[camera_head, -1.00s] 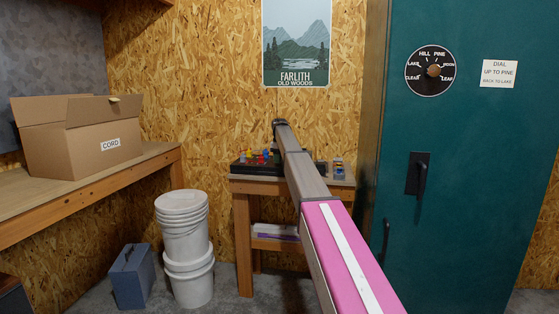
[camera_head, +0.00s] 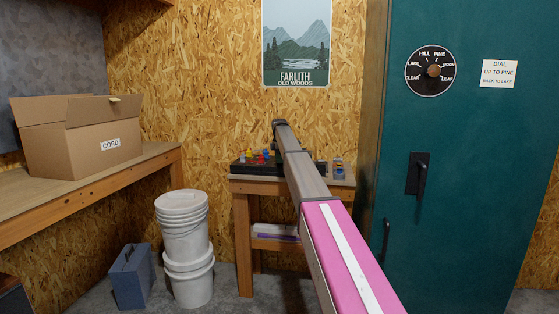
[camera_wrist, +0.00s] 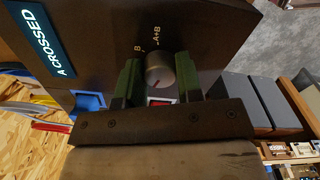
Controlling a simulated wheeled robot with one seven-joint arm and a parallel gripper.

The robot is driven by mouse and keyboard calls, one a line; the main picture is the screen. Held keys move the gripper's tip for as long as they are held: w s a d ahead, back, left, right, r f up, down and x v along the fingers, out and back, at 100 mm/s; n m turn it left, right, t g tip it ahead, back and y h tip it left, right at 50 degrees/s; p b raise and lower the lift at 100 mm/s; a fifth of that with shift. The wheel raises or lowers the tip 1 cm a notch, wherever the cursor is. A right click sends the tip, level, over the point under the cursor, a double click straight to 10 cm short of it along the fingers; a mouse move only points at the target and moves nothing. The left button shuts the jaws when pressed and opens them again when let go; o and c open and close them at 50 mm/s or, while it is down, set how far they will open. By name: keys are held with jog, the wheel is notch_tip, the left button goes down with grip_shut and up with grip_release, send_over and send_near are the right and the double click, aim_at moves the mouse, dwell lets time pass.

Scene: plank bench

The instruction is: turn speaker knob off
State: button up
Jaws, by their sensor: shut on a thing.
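In the wrist view, the speaker knob (camera_wrist: 159,72) is a round grey knob with a dark red mark on its rim, on a dark panel. White lettering "B" and "A+B" stands beside it. My gripper (camera_wrist: 160,76) has its two green fingers on either side of the knob and is shut on it. A plate reading "A CROSSED" (camera_wrist: 40,38) is on the same panel. A red switch (camera_wrist: 162,100) shows partly behind the gripper's edge. In the head view, my arm hides the gripper and the knob.
In the head view, a small wooden table (camera_head: 243,186) carries a black unit (camera_head: 247,169) with coloured pieces. White buckets (camera_head: 184,245) stand left of it, a green cabinet (camera_head: 470,200) right.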

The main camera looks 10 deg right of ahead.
jog(key=shift+n, duration=0.4)
jog(key=o, duration=0.9)
jog(key=shift+o, duration=0.2)
notch_tip(320, 180, up, 11)
jog(key=shift+f, duration=0.1)
